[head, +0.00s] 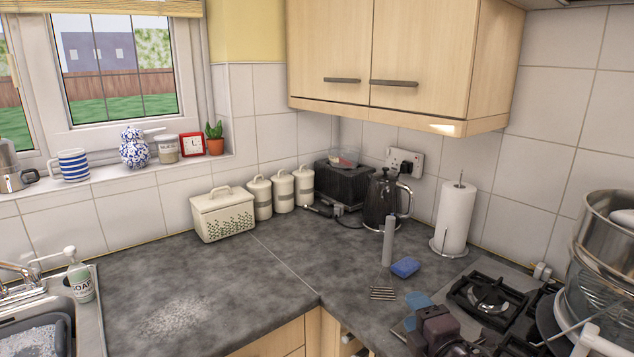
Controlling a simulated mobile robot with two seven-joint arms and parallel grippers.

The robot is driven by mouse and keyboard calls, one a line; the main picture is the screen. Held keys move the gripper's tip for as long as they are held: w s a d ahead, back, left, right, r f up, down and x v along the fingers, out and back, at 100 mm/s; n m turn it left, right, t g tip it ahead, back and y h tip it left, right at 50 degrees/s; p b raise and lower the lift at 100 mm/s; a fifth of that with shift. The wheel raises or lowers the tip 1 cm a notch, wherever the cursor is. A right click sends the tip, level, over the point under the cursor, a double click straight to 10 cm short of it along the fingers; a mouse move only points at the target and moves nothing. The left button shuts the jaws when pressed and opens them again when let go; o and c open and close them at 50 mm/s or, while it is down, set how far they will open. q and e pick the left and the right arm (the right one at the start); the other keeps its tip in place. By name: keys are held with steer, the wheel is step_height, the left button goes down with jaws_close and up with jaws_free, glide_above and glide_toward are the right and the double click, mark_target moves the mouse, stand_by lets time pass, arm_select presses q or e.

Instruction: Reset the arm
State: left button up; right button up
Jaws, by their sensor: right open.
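My right gripper (418,314) is at the bottom of the head view, right of centre, over the counter edge beside the hob. Its dark wrist shows behind it. It is open, and I see nothing held in it. A blue sponge (405,267) lies on the grey counter (230,265), beyond the gripper and apart from it. A small slatted metal item (382,293) lies flat on the counter, close to the gripper's far left side. My left gripper is not in view.
The black gas hob (488,297) is right of the gripper, with stacked metal pans (607,255) at the far right. A grey upright cylinder (387,242), kettle (380,200) and paper roll (455,215) stand behind. The left counter is clear except for a whitish patch (175,315).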

steer(key=s+d+f+m+g+h, duration=0.2)
steer(key=s+d+f+m, duration=0.2)
steer(key=s+f+m, duration=0.6)
steer(key=s+d+f+m+g+h, duration=0.2)
steer(key=s+d+f+m, duration=0.3)
steer(key=s+f+m, duration=0.5)
steer(key=s+f+g, duration=0.1)
steer(key=s+f, duration=0.3)
steer(key=s, duration=0.1)
steer(key=shift+s+f, duration=0.2)
steer(key=shift+f, duration=0.05)
